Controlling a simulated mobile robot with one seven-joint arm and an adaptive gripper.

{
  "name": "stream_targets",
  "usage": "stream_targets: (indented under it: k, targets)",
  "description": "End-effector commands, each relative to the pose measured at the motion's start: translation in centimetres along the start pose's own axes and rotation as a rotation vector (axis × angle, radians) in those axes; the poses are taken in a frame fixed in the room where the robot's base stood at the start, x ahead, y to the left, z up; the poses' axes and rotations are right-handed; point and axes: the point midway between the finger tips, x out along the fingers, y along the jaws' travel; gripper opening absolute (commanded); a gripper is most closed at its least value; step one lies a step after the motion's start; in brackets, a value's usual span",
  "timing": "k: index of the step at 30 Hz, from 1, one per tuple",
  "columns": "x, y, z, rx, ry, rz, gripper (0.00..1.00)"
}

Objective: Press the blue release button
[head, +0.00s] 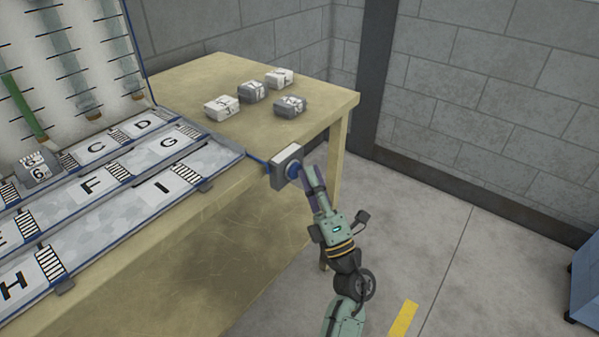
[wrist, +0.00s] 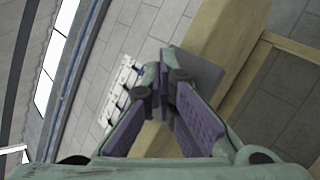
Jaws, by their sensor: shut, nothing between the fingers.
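The blue release button (head: 293,170) sits on the face of a grey box (head: 283,158) at the table's front edge, near its right end, in the head view. My gripper (head: 309,173) is shut and empty, with its fingertips right beside the button, just to its right. I cannot tell whether they touch it. In the wrist view my gripper (wrist: 163,82) has its purple-padded fingers together at the tips. The grey box (wrist: 198,72) shows behind the fingertips there, and the button's face is hidden.
The yellow table (head: 190,80) carries several small grey and white boxes (head: 253,91) at the back. A lettered rack (head: 110,185) fills the left. A blue cabinet (head: 585,270) stands at the far right. The floor right of the table is clear.

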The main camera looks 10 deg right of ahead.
Motion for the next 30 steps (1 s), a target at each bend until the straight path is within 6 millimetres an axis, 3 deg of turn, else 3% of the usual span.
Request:
stream_targets:
  k: [23, 30]
  targets:
    - [-1.3, 1.0, 0.9, 0.000, 0.001, 0.000, 0.00]
    - [-2.7, 2.0, 1.9, -0.001, -0.001, 0.000, 0.00]
